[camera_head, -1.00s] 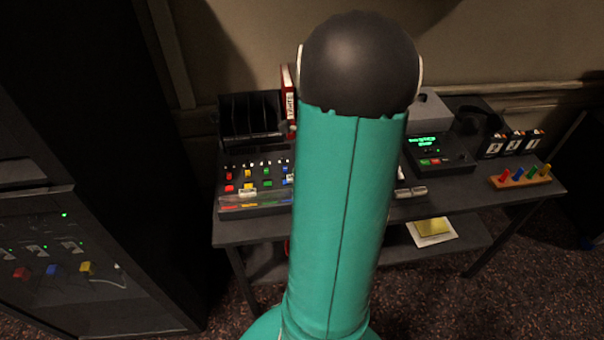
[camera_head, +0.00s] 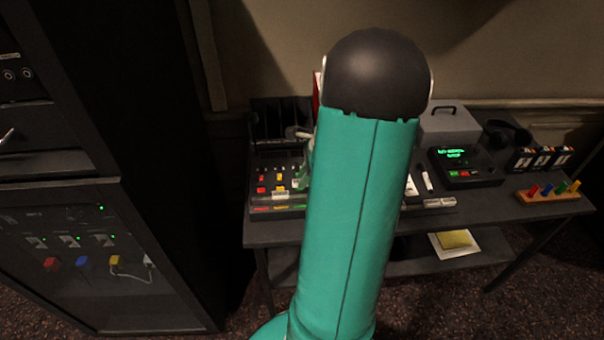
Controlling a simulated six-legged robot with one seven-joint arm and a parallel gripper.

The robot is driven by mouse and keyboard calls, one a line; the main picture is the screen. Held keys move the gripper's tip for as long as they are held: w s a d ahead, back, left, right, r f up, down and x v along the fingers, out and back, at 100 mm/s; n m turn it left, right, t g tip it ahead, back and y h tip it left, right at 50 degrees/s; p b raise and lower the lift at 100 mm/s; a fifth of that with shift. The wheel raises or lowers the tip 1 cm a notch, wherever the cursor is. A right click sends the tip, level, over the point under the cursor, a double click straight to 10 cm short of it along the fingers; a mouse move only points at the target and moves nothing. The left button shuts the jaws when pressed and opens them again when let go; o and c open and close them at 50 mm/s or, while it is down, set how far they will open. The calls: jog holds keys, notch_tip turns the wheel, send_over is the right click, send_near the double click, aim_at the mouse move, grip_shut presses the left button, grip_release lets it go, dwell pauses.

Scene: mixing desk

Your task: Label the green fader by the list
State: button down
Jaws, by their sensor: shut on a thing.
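The mixing desk (camera_head: 277,208) stands at the table's left end, with red and yellow caps showing in rows. A narrow green shape (camera_head: 304,172) stands at its right part; I cannot tell whether it is my arm or a green fader cap. A pale grey part (camera_head: 299,132), perhaps of my wrist, pokes out left of the arm above the desk. My gripper's jaws and what they hold are hidden behind the arm. No readable list shows. A white paper edge (camera_head: 410,188) shows right of the arm.
A marker (camera_head: 427,180) and a pale strip (camera_head: 439,202) lie right of the arm. Further right are a lit console (camera_head: 466,168), a grey box (camera_head: 449,125) and a wooden peg block (camera_head: 549,195). A black rack (camera_head: 281,122) stands behind the desk. A dark cabinet (camera_head: 100,190) rises at left.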

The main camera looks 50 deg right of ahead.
aim_at(304, 195)
jog(key=shift+d+f, duration=0.1)
jog(key=shift+f, duration=2)
jog(key=shift+f, duration=0.35)
jog(key=c, duration=1.3)
grip_release()
jog(key=shift+o, duration=0.2)
jog(key=v, duration=1.3)
jog(key=shift+r, duration=0.4)
